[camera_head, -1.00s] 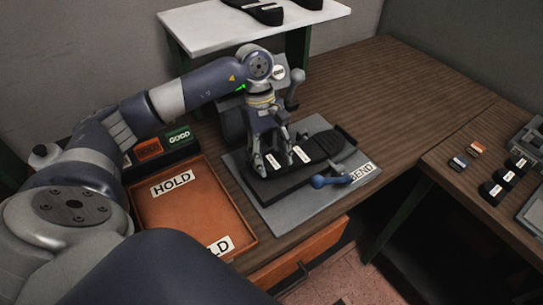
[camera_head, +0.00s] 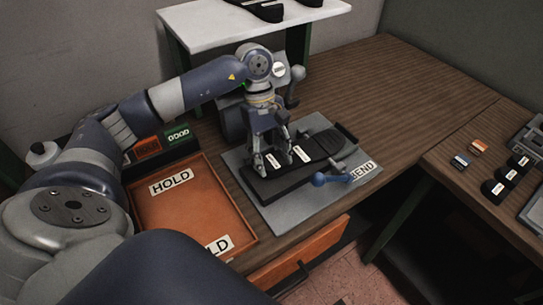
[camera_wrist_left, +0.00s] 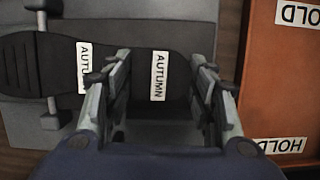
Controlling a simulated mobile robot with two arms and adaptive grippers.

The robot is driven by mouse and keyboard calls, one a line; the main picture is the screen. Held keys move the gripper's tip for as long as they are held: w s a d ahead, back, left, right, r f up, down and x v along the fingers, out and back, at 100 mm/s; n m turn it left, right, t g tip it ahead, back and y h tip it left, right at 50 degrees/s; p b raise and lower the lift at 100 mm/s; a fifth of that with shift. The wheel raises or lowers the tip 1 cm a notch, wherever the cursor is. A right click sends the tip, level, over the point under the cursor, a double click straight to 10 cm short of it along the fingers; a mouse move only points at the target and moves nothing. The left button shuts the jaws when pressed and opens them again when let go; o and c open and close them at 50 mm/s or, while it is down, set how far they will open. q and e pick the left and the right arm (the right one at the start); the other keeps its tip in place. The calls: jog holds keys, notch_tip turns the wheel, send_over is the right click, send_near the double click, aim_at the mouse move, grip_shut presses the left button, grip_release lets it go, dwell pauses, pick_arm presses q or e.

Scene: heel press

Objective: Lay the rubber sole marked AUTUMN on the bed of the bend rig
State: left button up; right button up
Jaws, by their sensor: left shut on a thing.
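The black rubber sole (camera_head: 322,146) lies lengthwise over the dark bed of the bend rig (camera_head: 342,131). It also shows in the left wrist view (camera_wrist_left: 40,62), with two white labels reading AUTUMN, the left one partly cut off by a finger. My left gripper (camera_head: 275,166) points down over the end of the sole nearer the HOLD tray. In the left wrist view its fingers (camera_wrist_left: 158,100) stand on either side of one label, shut on the sole. I cannot tell whether the sole's underside fully touches the bed. My right gripper is not in view.
An orange HOLD tray (camera_head: 190,207) is left of the rig. Behind it stand bins, one marked GOOD (camera_head: 178,136). A blue-knobbed lever (camera_head: 318,179) sticks out at the rig's front. Labelled black pieces (camera_head: 505,174) lie on the right table. A white shelf (camera_head: 215,28) stands behind.

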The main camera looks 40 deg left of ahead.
pick_arm(q)
jog(key=shift+f, duration=0.15)
dwell(0.5)
jog(key=o, duration=1.2)
jog(key=shift+o, duration=0.2)
jog(key=o, duration=0.5)
jog(key=shift+r+p, duration=1.4)
jog(key=shift+r, duration=2.15)
